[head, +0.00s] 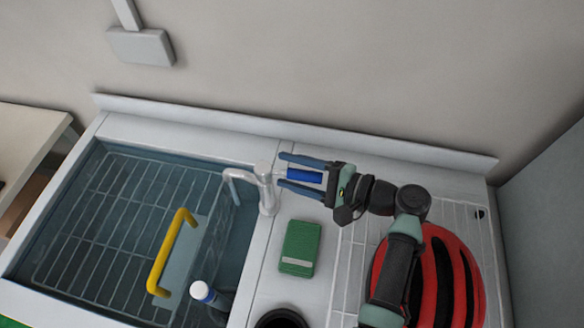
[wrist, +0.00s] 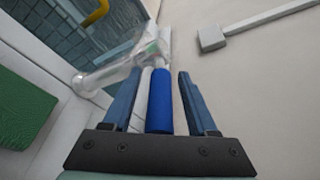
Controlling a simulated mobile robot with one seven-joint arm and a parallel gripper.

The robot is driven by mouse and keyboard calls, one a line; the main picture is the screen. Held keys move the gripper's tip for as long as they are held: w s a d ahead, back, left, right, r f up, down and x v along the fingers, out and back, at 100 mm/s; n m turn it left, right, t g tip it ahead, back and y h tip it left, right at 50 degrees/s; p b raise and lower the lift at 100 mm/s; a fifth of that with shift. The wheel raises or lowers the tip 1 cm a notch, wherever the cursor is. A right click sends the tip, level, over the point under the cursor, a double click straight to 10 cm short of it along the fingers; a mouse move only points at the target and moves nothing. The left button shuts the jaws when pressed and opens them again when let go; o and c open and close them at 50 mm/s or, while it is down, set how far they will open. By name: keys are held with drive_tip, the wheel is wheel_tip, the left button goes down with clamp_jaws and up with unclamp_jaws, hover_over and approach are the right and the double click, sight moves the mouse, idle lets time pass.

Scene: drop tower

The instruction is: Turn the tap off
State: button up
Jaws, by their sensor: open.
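The tap (head: 265,192) is pale and shiny and stands on the counter at the sink's right edge. Its spout (head: 238,174) points left over the basin; I cannot tell clearly whether water runs from it. The tap's blue-gripped lever (head: 304,176) sticks out to the right. My gripper (head: 280,170) is open, with one blue-grey finger on each side of the lever. In the wrist view the lever (wrist: 159,103) lies between the fingers of my gripper (wrist: 160,72), with gaps visible, and the tap (wrist: 120,68) is beyond, to the left.
A green box (head: 301,247) lies on the counter below the tap. A red and black helmet (head: 455,275) sits right, under my arm. The wall is close behind.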

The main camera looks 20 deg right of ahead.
clamp_jaws()
idle(1.4)
